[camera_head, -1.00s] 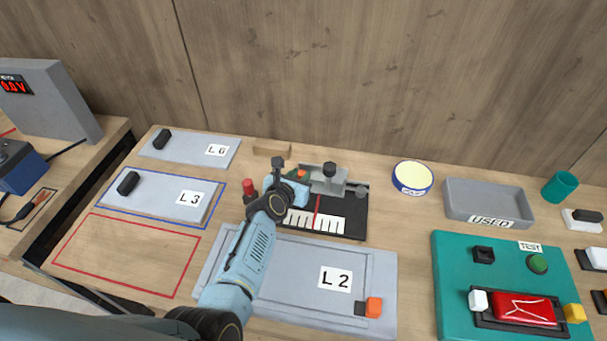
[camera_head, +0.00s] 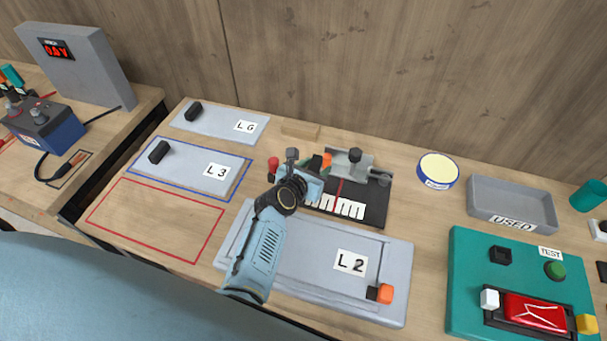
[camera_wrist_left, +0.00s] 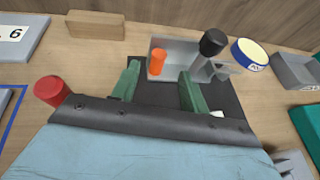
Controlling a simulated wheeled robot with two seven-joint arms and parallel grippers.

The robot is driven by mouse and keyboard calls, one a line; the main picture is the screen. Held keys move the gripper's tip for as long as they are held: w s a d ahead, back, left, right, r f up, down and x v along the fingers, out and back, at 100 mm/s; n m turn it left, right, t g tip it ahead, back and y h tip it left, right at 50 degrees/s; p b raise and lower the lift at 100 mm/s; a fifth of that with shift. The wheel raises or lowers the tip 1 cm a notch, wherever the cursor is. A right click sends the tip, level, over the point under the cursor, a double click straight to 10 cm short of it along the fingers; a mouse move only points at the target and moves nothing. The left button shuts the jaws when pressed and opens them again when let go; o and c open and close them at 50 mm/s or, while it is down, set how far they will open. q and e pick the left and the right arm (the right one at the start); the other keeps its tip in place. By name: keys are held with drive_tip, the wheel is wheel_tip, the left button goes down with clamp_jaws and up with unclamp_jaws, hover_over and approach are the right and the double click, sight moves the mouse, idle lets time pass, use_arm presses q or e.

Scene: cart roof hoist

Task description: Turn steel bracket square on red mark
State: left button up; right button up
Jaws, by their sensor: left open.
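The steel bracket (camera_head: 367,166) sits at the back of a black plate (camera_head: 374,214) with white scale marks. A black knob (camera_head: 355,154) stands at it. The red mark (camera_head: 338,192) is a line on the plate in front of the bracket. My left gripper (camera_head: 318,168) is at the bracket's left end. In the left wrist view its green fingers (camera_wrist_left: 160,76) are apart, with an orange peg (camera_wrist_left: 157,61) on the bracket (camera_wrist_left: 186,66) just beyond and between the tips. I cannot tell whether the bracket is square. My right gripper is out of view.
A red knob (camera_head: 273,165) stands left of the plate. A wooden block (camera_head: 300,130) lies behind. The L2 panel (camera_head: 318,268) lies in front, the L3 panel (camera_head: 190,166) to the left. A round tin (camera_head: 438,169) and the USED tray (camera_head: 512,204) stand to the right.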

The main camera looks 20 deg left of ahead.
use_arm(q)
drive_tip(key=v, duration=0.7)
drive_tip(key=shift+p, duration=0.35)
drive_tip(key=shift+s, duration=0.15)
